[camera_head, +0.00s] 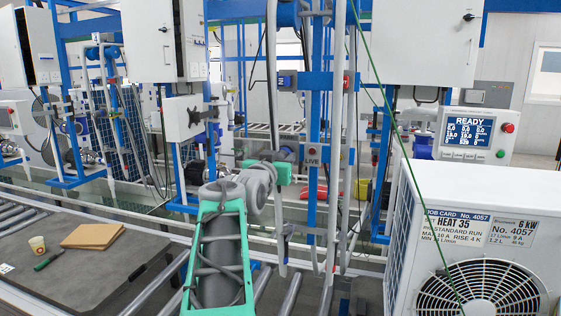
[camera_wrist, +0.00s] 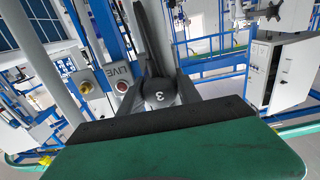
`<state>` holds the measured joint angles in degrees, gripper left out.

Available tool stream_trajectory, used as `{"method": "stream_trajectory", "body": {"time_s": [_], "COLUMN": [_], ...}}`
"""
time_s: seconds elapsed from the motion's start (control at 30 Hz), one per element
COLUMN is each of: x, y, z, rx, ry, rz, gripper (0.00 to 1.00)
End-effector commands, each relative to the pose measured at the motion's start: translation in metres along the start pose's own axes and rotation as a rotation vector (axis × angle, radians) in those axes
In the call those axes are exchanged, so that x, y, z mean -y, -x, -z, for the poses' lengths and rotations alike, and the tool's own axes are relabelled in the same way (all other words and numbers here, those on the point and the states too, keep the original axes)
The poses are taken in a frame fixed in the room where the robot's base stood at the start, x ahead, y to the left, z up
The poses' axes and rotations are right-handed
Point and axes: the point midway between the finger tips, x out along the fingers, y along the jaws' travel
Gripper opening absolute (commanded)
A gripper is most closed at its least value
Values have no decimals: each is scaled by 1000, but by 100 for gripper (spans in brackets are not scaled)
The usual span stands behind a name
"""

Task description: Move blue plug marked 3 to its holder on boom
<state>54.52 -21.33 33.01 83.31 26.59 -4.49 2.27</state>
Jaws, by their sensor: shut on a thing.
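My gripper (camera_wrist: 158,88) is shut on a plug whose dark end, marked with a white 3 (camera_wrist: 160,97), shows between the two dark fingers in the wrist view. Its blue colour does not show there, and its far end is hidden. In the head view my gripper's green body (camera_head: 283,173) is in front of the blue upright frame, left of the box marked LIVE (camera_head: 312,155).
The LIVE box, with a red button, is close to my gripper's left in the wrist view (camera_wrist: 116,78). Grey hoses (camera_head: 337,130) hang beside the blue post. A white heat unit (camera_head: 475,240) stands at the right. A dark bench mat (camera_head: 85,275) is at the lower left.

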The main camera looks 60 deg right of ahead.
Motion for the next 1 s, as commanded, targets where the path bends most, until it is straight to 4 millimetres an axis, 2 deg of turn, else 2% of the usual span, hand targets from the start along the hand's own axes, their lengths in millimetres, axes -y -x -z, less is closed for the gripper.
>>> {"method": "stream_trajectory", "body": {"time_s": [0.73, 0.77, 1.0], "x": [0, 0, 0], "y": [-10, -10, -10], "z": [1, 1, 0], "rx": [-1, -1, 0], "ry": [0, 0, 0], "rz": [0, 0, 0], "gripper": [0, 42, 62]}}
